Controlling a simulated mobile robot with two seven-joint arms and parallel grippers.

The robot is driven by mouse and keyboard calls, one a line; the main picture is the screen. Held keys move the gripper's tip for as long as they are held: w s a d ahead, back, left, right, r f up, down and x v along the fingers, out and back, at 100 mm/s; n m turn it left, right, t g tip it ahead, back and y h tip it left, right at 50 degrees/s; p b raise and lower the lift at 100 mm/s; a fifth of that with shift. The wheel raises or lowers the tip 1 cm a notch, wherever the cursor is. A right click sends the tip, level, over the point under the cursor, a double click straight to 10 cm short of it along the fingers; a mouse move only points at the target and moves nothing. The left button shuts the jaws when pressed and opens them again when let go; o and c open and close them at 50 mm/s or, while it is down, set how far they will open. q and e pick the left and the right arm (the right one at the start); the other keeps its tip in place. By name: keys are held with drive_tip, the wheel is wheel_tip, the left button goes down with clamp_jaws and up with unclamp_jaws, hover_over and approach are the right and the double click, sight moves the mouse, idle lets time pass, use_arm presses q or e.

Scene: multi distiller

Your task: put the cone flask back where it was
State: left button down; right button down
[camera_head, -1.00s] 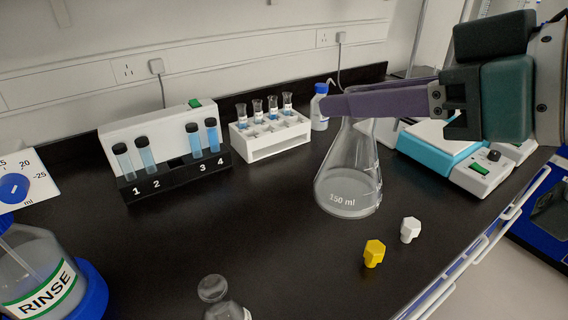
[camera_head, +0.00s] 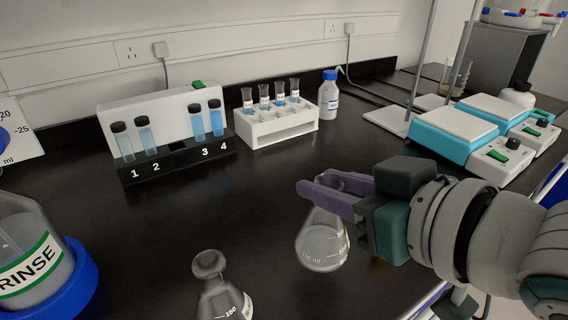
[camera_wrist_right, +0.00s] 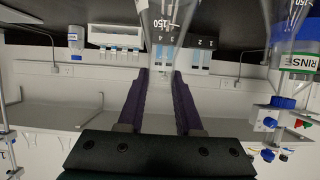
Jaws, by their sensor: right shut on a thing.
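A clear cone flask (camera_head: 322,246) with white markings is upright near the front middle of the bench in the head view. My right gripper (camera_head: 312,183) comes in from the right and is shut on its neck with purple fingers. I cannot tell whether the flask's base touches the bench. In the right wrist view the flask (camera_wrist_right: 166,18) shows at the top, beyond the fingers (camera_wrist_right: 160,76). A second cone flask (camera_head: 222,298) stands at the bottom edge of the head view, left of the held one. My left gripper is not in view.
A numbered tube rack (camera_head: 180,160) and a white rack (camera_head: 278,132) stand at the back. A blue-capped bottle (camera_head: 329,96) is beside them. Blue-white hotplates (camera_head: 458,133) are at the right. A RINSE bottle (camera_head: 30,262) is at lower left. The middle bench is clear.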

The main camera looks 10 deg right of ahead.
sight(336, 218)
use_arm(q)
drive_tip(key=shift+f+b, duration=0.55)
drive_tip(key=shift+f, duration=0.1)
use_arm(e)
drive_tip(key=shift+f, duration=2.05)
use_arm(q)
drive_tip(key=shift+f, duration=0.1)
use_arm(e)
drive_tip(key=shift+f, duration=0.1)
